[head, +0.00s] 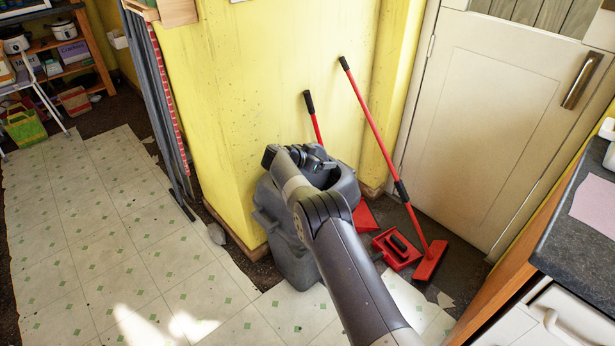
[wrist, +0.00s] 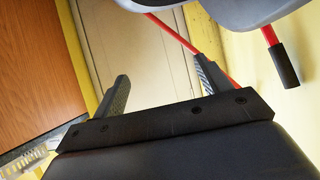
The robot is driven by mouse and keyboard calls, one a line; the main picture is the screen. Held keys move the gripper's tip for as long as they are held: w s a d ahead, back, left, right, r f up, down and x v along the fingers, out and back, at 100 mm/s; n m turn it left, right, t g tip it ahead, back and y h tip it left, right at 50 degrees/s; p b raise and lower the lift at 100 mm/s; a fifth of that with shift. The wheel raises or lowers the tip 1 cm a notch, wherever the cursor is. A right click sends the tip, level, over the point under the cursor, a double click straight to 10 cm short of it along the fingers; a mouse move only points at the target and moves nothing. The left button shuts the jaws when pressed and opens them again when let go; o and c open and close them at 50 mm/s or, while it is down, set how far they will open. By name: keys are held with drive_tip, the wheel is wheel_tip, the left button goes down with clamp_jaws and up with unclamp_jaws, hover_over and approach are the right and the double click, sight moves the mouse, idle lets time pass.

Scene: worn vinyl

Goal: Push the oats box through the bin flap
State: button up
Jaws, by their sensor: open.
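The grey bin (head: 291,258) stands on the floor by the yellow wall in the head view. My gripper (head: 315,155) is at the top of the bin, partly hidden by my own wrist. In the wrist view my gripper (wrist: 163,72) is open, with its two fingers wide apart and nothing between them. A grey curved part, which looks like the bin (wrist: 245,12), shows at the top of that view. I see no oats box in either view.
A red broom (head: 385,150) and a red dustpan (head: 396,248) are right of the bin, near a cream door (head: 485,120). A dark counter (head: 580,235) is at the right. A folded ironing board (head: 165,110) leans at the left. The tiled floor (head: 110,220) is open.

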drive_tip(key=shift+r, duration=0.15)
wheel_tip(320, 180, up, 10)
drive_tip(key=p, duration=0.6)
idle(0.4)
drive_tip(key=shift+f, duration=0.2)
wheel_tip(320, 180, down, 9)
drive_tip(key=b, duration=0.5)
drive_tip(key=shift+b, duration=0.35)
